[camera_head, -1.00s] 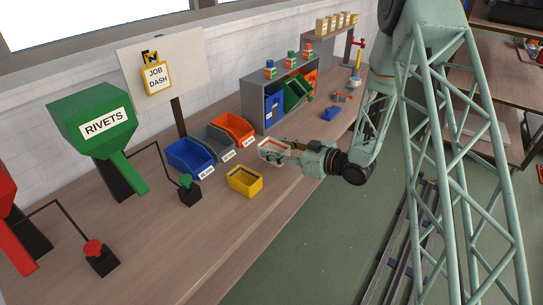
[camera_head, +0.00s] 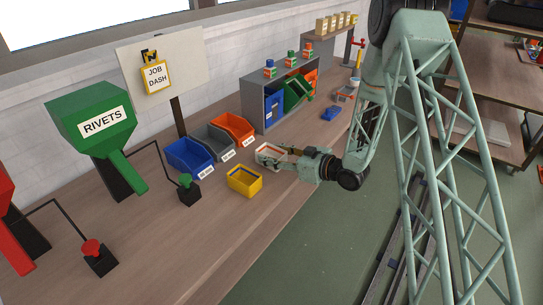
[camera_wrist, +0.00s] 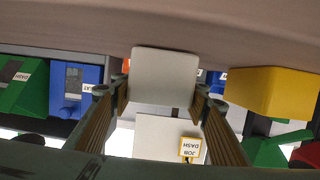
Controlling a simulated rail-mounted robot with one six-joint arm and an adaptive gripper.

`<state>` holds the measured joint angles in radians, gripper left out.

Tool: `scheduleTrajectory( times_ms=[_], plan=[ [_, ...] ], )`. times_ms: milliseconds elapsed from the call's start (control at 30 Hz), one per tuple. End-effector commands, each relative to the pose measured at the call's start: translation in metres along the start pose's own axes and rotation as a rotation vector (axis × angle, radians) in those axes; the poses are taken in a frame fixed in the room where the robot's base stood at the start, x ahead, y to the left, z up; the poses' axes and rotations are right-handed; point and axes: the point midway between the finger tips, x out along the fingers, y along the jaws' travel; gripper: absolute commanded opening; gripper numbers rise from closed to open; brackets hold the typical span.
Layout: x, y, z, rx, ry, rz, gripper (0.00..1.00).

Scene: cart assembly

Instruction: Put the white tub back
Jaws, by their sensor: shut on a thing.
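The white tub (camera_head: 268,151) is in front of the orange bin, near the middle of the bench. My gripper (camera_head: 277,160) reaches in from the right and is shut on it. In the upside-down wrist view the tub's pale face (camera_wrist: 164,70) fills the space between the two fingertips (camera_wrist: 161,92). The tub looks level and very close to the bench top; I cannot tell whether it touches. Its contents are hidden from the wrist view.
Blue (camera_head: 188,155), grey (camera_head: 213,142) and orange (camera_head: 234,128) bins stand in a row behind the tub. A yellow bin (camera_head: 244,181) stands close at front left. A grey shelf (camera_head: 268,98) with bins is behind right. The bench front edge is clear.

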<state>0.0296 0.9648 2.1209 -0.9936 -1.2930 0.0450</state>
Motion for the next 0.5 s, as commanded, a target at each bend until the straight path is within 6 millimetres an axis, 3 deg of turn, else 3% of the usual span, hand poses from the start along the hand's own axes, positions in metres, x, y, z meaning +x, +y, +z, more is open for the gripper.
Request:
scheduleTrajectory(
  times_ms=[467, 500],
  plan=[
    [0.0009, 0.0, 0.0037, 0.0, 0.0, 0.0, 0.28],
    [0.0008, 0.0, 0.0036, 0.0, 0.0, 0.0, 0.44]
  ],
)
